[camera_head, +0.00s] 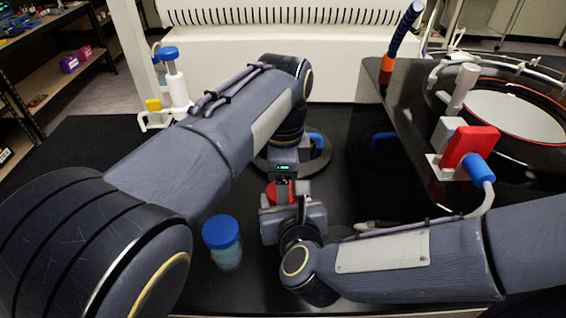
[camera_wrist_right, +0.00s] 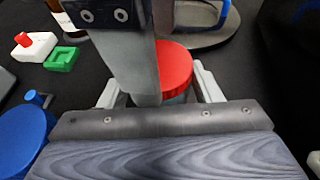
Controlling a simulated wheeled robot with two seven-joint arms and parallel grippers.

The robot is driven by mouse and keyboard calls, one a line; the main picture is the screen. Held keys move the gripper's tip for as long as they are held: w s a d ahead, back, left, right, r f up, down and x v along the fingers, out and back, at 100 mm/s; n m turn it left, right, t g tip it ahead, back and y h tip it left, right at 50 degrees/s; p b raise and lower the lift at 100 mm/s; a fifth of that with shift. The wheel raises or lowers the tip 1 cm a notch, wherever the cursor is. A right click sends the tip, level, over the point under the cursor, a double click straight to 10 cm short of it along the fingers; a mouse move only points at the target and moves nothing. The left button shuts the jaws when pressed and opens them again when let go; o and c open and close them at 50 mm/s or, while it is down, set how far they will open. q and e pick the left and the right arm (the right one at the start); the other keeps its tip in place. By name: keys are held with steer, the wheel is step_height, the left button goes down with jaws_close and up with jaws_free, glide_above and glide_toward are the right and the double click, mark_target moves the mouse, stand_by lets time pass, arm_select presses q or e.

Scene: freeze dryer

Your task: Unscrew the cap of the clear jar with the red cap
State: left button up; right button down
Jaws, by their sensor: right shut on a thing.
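The jar's red cap (camera_head: 272,193) shows between my two grippers in the head view. In the right wrist view the red cap (camera_wrist_right: 177,66) sits on the jar, with only a small strip of the jar body visible below it. My right gripper (camera_wrist_right: 160,88) is shut on the jar, one finger on each side below the cap. My left gripper (camera_head: 284,183) reaches down from above to the cap. One grey left finger covers the cap's left part in the wrist view, and whether it grips the cap is hidden.
A blue-capped clear jar (camera_head: 222,242) stands left of my right gripper. A round metal plate (camera_head: 318,160) lies behind the grippers.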

arm_select(q)
steer(key=shift+f, duration=0.8)
steer(key=c, duration=0.8)
steer(key=n, duration=0.6)
steer(key=shift+n, duration=0.3)
